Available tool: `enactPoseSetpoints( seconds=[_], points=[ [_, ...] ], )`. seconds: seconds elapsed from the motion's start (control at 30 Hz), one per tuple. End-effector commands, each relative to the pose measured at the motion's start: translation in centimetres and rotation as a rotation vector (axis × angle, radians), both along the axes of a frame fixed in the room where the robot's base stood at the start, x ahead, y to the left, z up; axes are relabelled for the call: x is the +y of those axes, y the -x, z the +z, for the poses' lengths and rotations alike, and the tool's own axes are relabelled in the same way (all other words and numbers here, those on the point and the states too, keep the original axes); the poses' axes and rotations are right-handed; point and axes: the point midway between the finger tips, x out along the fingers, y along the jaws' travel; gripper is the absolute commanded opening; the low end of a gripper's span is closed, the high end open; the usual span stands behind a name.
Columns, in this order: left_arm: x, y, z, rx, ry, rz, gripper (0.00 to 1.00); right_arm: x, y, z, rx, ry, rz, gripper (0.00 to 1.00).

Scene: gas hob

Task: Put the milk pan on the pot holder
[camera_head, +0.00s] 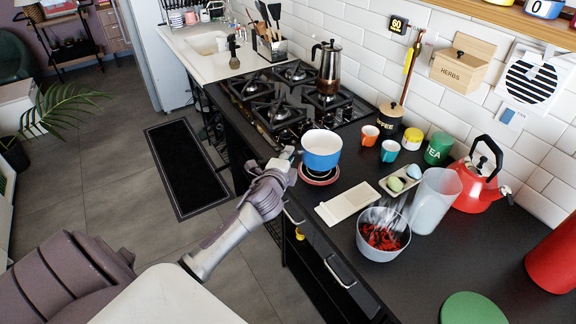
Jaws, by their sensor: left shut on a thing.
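The milk pan (321,153), blue outside with a white rim, is upright at the counter's front edge, just right of the gas hob. My left gripper (288,160) is at its left side and shut on it; the pan's handle is mostly hidden by the fingers. A round red pad (319,181), which looks like the pot holder, lies on the counter directly below the pan, its front rim showing. I cannot tell whether the pan touches the pad or hangs slightly above it. My right gripper is not in view.
The gas hob (285,100) carries a moka pot (327,68). Orange (370,135) and teal (390,151) cups stand right of the pan. A white board (347,204), a bowl of red food (383,235), a clear jug (434,202) and a red kettle (478,182) stand nearer.

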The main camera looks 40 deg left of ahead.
Motion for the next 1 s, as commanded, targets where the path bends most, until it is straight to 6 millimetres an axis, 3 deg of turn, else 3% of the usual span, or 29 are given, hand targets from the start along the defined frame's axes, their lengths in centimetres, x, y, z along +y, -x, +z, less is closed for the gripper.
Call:
enactPoseSetpoints(
  seconds=[0.3,0.7,0.73,0.87,1.0],
  points=[
    [0.0,0.0,-3.7,-0.002,0.000,-0.001,0.00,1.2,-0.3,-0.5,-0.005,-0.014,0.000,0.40],
    [0.0,0.0,-4.2,-0.004,0.000,-0.002,0.00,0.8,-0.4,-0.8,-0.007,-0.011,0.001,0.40],
    [0.0,0.0,-4.3,0.000,-0.001,-0.001,0.21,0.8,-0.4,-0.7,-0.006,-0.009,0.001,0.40],
    [0.0,0.0,-4.3,0.000,-0.001,-0.001,0.43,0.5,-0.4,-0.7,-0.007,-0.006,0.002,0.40],
    [0.0,0.0,-4.3,0.000,-0.001,-0.001,0.43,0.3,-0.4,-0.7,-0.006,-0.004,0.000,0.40]
  ],
)
